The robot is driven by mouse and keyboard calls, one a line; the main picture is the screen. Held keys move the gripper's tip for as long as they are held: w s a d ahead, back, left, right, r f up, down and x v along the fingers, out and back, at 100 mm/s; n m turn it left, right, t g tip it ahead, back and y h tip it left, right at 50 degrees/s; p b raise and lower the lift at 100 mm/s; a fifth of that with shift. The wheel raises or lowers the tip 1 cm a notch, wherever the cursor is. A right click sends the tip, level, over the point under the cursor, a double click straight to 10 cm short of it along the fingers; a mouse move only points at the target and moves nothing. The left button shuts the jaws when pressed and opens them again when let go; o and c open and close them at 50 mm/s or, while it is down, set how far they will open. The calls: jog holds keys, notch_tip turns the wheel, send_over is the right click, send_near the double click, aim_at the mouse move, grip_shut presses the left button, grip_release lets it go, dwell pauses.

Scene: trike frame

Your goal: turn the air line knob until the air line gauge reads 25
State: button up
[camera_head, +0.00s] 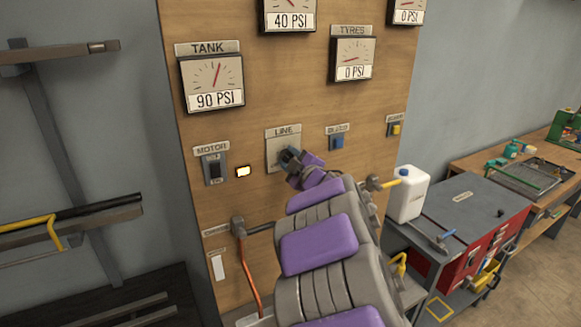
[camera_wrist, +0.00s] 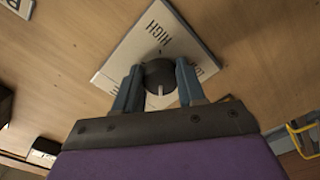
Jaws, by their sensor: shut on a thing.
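The air line knob (camera_wrist: 158,72) is dark and round with a white pointer mark, on a pale plate marked LINE (camera_head: 283,139) in the head view. My gripper (camera_wrist: 159,80) has its two blue-grey fingers on either side of the knob and is shut on it. In the wrist view the white mark points down, toward the gripper body. "HIGH" shows on the plate; other lettering is partly hidden by the fingers. A gauge above the LINE plate (camera_head: 288,14) reads 40 PSI; its label is cut off by the top edge.
The TANK gauge (camera_head: 213,84) reads 90 PSI and the TYRES gauge (camera_head: 354,59) reads 0 PSI. A motor switch (camera_head: 214,169), a lit lamp (camera_head: 243,171), and blue (camera_head: 337,142) and yellow (camera_head: 396,129) buttons flank the knob. A red cabinet (camera_head: 485,236) with a white jug (camera_head: 408,197) stands right.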

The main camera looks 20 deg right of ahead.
jog(key=shift+f+n+b, duration=0.1)
jog(key=shift+n+b, duration=1.15)
jog(key=shift+n, duration=0.95)
jog(key=o, duration=1.1)
jog(key=shift+c, duration=0.2)
jog(key=s+p, duration=0.1)
jog(key=s, duration=1.6)
jog(key=shift+s+d, duration=0.15)
jog(key=shift+d, duration=0.05)
